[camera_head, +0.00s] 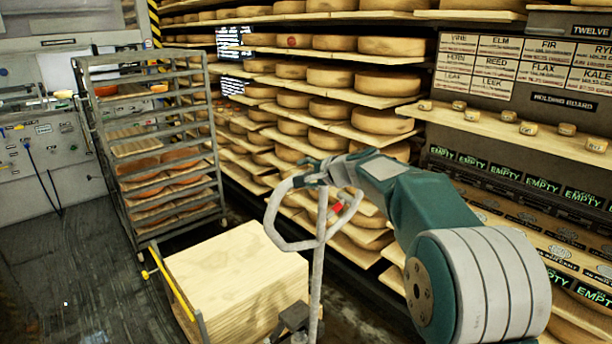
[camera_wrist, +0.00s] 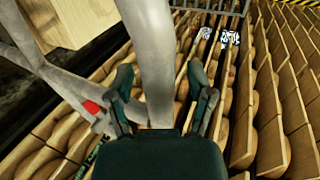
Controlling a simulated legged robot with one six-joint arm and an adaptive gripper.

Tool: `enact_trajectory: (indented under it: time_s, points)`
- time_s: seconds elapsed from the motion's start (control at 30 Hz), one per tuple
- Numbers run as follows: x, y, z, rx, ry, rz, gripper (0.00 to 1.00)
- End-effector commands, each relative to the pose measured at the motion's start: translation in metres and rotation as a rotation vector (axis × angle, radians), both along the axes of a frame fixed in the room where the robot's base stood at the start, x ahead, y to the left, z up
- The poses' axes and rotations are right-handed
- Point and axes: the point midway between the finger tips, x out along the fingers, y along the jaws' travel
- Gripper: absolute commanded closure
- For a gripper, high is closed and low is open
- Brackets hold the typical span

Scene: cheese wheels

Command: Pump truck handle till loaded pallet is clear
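The pump truck's grey handle (camera_head: 318,265) stands upright in front of me, with a loop grip at its top and a red button (camera_head: 337,207). Behind its foot is the load, a pale wooden block-like stack (camera_head: 235,275); any pallet under it is hidden. My gripper (camera_head: 318,172) is at the top of the loop. In the wrist view, a grey bar of the handle (camera_wrist: 155,60) passes between the fingers of my gripper (camera_wrist: 160,75). Narrow gaps show on both sides of the bar, so the fingers look open around it.
A metal rack (camera_head: 150,150) with trays stands behind the load at left. A yellow bar (camera_head: 172,282) runs along the load's left side. Long shelves of cheese wheels (camera_head: 385,122) line the right, with a holding board (camera_head: 520,62). Dark floor (camera_head: 60,255) at left is clear.

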Motion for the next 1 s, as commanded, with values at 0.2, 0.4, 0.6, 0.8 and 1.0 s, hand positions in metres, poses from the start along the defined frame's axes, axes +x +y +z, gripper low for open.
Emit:
enact_trajectory:
  time_s: [0.2,0.4,0.6,0.8,1.0]
  points:
    - [0.0,0.001,-0.001,-0.001,0.002,0.002,0.29]
    - [-0.009,-0.007,0.005,0.0,0.001,0.001,0.29]
    - [-0.037,-0.032,0.022,-0.002,0.0,-0.001,0.29]
    - [-0.065,-0.055,0.037,-0.001,0.002,-0.001,0.29]
    - [-0.08,-0.068,0.045,-0.002,0.003,0.001,0.29]
